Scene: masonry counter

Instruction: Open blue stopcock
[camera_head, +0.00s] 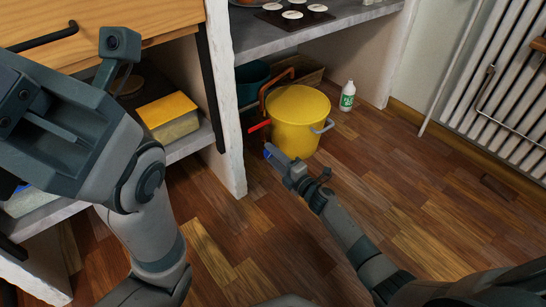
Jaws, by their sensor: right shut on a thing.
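A small blue handle, the blue stopcock (268,152), shows at the tip of my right gripper (275,158), just in front of the yellow bucket. My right gripper is shut on this blue handle. The gripper hides most of the handle, and I cannot make out the valve body or how far the handle is turned. My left gripper (55,125) is large and close at the upper left, in front of the counter. I cannot tell whether its fingers are apart.
A red lever (260,125) sits just above the blue handle. The yellow bucket (298,112) and a white-green bottle (347,97) stand under the counter (335,25). A masonry post (224,100) stands left of the bucket. A radiator (505,80) is at right. Wood floor is clear between.

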